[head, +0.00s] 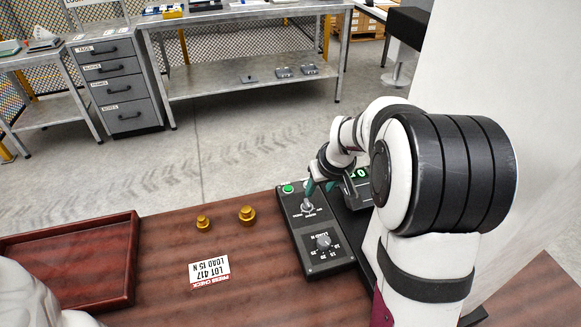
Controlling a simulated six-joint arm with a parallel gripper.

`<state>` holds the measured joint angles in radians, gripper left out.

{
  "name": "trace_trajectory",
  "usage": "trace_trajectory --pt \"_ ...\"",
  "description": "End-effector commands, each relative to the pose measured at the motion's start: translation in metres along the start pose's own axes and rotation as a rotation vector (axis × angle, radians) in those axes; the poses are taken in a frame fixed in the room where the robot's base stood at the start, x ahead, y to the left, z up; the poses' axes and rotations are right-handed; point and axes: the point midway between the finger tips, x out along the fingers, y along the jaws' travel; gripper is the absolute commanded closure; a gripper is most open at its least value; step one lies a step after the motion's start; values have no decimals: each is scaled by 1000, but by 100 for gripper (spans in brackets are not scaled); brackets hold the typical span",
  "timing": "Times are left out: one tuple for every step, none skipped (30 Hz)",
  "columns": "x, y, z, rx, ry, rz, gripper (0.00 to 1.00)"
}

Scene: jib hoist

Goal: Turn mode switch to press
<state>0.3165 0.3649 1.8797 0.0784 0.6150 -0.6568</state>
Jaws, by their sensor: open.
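The dark control box (333,262) lies on the wooden table, in front of my arm. The mode switch (308,208), a small lever with labels around it, is on its upper half. The labels are too small to read, so I cannot tell its setting. My gripper (318,187) is open, with teal fingertips just above the switch on its far side. I cannot tell whether a fingertip touches the lever. A green button (288,188) is at the box's far left corner, and a load dial (323,242) is on its near half.
A device with a green-lit display (361,174) stands right of the box, partly hidden by my arm. Two brass weights (204,223) (247,214) stand left of it. A card (209,272) reads "LOT 417 LOAD 15 N". A red-brown tray (128,262) is at the left.

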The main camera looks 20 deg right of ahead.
Motion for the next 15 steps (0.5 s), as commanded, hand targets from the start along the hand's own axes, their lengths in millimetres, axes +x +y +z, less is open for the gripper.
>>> trace_trajectory --pt "15 -1 1 -1 -6 -2 51" --pt "24 -1 2 0 -7 -3 51" --pt "37 -1 2 0 -7 -3 51" --pt "46 -2 2 0 -7 -4 51" --pt "55 -2 2 0 -7 -3 51" --pt "68 -2 2 0 -7 -3 51" --pt "76 -2 2 0 -7 -3 51" --pt "84 -2 2 0 -6 -2 51" --pt "94 -2 2 0 -5 -3 51" --pt "100 -1 2 1 -5 -2 51" --pt "106 -2 2 2 -5 -3 51" --pt "112 -2 2 1 -4 -2 51" --pt "117 -2 2 1 -4 -2 51" --pt "120 -2 1 1 -3 -2 51" --pt "124 -2 1 1 -3 -3 51"
